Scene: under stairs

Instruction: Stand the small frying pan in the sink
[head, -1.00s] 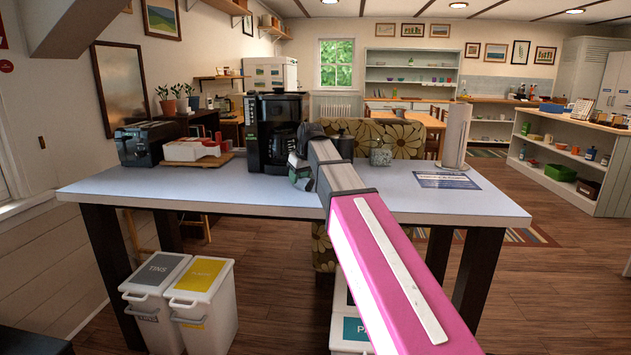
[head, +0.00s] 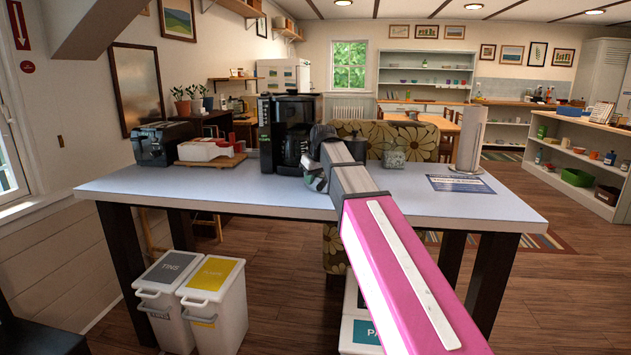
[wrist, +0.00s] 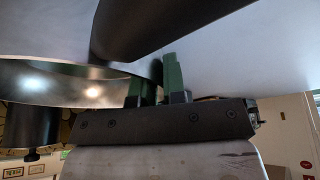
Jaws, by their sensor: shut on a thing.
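In the wrist view, which is upside down, my gripper (wrist: 155,84) has its green fingers closed around a dark edge. That edge appears to belong to the small frying pan (wrist: 70,82), whose shiny round part shows at the left. A thick dark bar, possibly its handle, crosses the top. In the head view my gripper (head: 313,180) is over the table beside the coffee maker, partly behind my arm. The pan cannot be made out there. I cannot identify a sink in either view.
The pale blue table (head: 240,195) holds a toaster (head: 160,143), a coffee maker (head: 285,133), a grey block (head: 394,159), a paper-towel roll (head: 469,140) and a sign (head: 460,184). White bins (head: 215,300) stand below. Wooden floor is open at the right (head: 575,270).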

